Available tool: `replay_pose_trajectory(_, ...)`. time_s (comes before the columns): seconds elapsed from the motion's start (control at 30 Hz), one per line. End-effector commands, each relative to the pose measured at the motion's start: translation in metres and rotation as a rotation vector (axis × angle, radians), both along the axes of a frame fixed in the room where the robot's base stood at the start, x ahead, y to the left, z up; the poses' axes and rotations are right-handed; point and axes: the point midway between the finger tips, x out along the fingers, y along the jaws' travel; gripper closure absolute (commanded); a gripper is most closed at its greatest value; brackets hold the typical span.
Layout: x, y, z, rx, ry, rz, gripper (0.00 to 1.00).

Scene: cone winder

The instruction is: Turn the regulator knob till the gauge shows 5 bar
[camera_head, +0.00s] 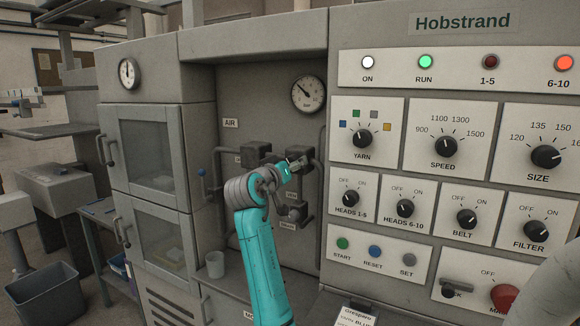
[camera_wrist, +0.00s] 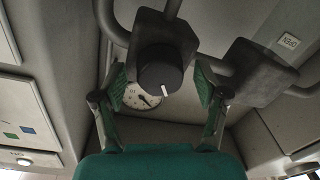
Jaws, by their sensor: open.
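The round pressure gauge (camera_head: 308,94) is on the recessed panel, with a white face and a dark needle pointing to the upper left; its figures are too small to read surely. It shows partly behind the knob in the wrist view (camera_wrist: 148,101). The black regulator knob (camera_wrist: 160,70) with a white mark sits on a dark valve body (camera_wrist: 166,28). My gripper (camera_wrist: 161,80) is open, one green-padded finger on each side of the knob, with gaps visible. In the head view my gripper (camera_head: 293,168) is at the right-hand valve and hides the knob.
Another dark valve block (camera_wrist: 248,72) stands close to the right finger in the wrist view. Grey pipes (camera_head: 319,150) run beside the valves. The control panel (camera_head: 366,222) with several knobs borders the recess on the right. A pale cup (camera_head: 215,265) stands on the ledge below.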

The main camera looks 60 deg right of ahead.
Motion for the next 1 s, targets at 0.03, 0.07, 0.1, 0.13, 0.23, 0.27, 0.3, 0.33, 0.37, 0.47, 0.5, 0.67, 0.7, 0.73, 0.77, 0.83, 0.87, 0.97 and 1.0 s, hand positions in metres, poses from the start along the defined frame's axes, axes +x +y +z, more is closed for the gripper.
replay_pose_trajectory(0.03,0.0000,-0.0001,0.0000,0.000,0.000,0.000,0.27)
replay_pose_trajectory(0.07,0.0000,-0.0001,0.0000,0.000,0.000,0.000,0.27)
replay_pose_trajectory(0.1,0.0000,0.0000,0.0000,0.000,0.000,0.000,0.27)
replay_pose_trajectory(0.13,0.0000,0.0000,-0.0001,0.000,0.000,0.000,0.27)
replay_pose_trajectory(0.23,-0.0001,0.0001,-0.0002,0.000,0.000,0.000,0.44)
replay_pose_trajectory(0.27,0.0000,0.0001,-0.0001,0.000,0.000,0.000,0.52)
replay_pose_trajectory(0.3,-0.0001,0.0001,-0.0002,0.000,0.000,0.000,0.62)
replay_pose_trajectory(0.33,-0.0001,0.0001,-0.0002,0.000,0.000,0.000,0.69)
replay_pose_trajectory(0.37,-0.0001,0.0001,-0.0002,0.000,0.000,0.000,0.77)
replay_pose_trajectory(0.47,-0.0001,0.0001,-0.0002,0.000,0.001,0.000,0.87)
replay_pose_trajectory(0.5,-0.0001,0.0001,-0.0003,0.000,0.000,0.000,0.87)
replay_pose_trajectory(0.67,-0.0002,0.0001,-0.0004,0.001,-0.012,-0.001,0.87)
replay_pose_trajectory(0.7,-0.0002,0.0001,-0.0005,0.001,-0.019,-0.001,0.87)
replay_pose_trajectory(0.73,-0.0002,0.0001,-0.0005,0.003,-0.028,-0.001,0.87)
replay_pose_trajectory(0.77,-0.0002,0.0001,-0.0005,0.004,-0.038,-0.001,0.87)
replay_pose_trajectory(0.83,-0.0002,0.0001,-0.0007,0.006,-0.066,-0.001,0.87)
replay_pose_trajectory(0.87,-0.0002,0.0001,-0.0008,0.007,-0.081,0.000,0.87)
replay_pose_trajectory(0.97,-0.0003,0.0001,-0.0011,0.012,-0.144,-0.001,0.87)
replay_pose_trajectory(1.0,-0.0003,0.0001,-0.0012,0.015,-0.174,-0.001,0.87)
